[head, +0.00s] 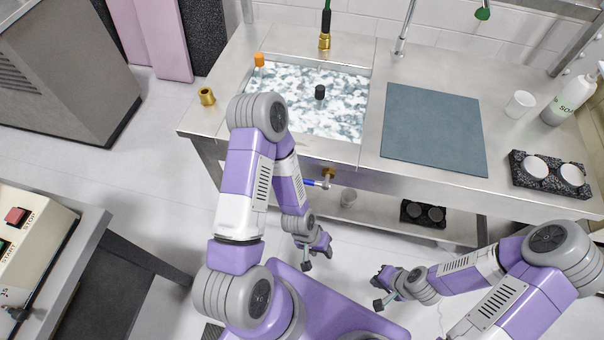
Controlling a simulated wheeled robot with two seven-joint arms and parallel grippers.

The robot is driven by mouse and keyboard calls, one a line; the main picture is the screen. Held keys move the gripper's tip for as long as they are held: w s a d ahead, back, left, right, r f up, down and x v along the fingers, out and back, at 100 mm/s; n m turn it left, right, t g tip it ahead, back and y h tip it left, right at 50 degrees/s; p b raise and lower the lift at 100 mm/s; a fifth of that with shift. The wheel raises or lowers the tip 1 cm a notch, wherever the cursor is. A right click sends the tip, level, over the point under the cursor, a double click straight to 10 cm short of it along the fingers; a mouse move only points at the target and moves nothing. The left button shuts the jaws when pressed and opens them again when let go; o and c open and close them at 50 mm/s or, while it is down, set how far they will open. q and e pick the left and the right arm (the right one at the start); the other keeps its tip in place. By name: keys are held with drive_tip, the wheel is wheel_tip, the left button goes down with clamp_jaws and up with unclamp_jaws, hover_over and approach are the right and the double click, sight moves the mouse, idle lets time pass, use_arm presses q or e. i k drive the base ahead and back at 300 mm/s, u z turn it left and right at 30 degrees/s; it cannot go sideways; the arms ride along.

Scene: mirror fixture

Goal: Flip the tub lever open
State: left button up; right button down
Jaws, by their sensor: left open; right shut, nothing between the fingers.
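The tub (345,135) is a steel basin set in the counter, with foamy water in it. Below its front edge is a brass valve (328,174) with a blue lever (315,183). The lever points left, roughly level; my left arm hides part of the area beside it. My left gripper (318,257) is open and empty, below and apart from the lever, pointing down. My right gripper (377,292) is shut and empty, further below and to the right, clear of the counter.
Under the counter, a shelf (385,222) holds a glass (348,198) and a black holder (423,213). A control panel (25,240) stands at left.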

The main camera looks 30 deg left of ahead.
sight(307, 182)
drive_tip(key=k, duration=0.85)
drive_tip(key=u, duration=1.05)
drive_tip(key=i, duration=0.5)
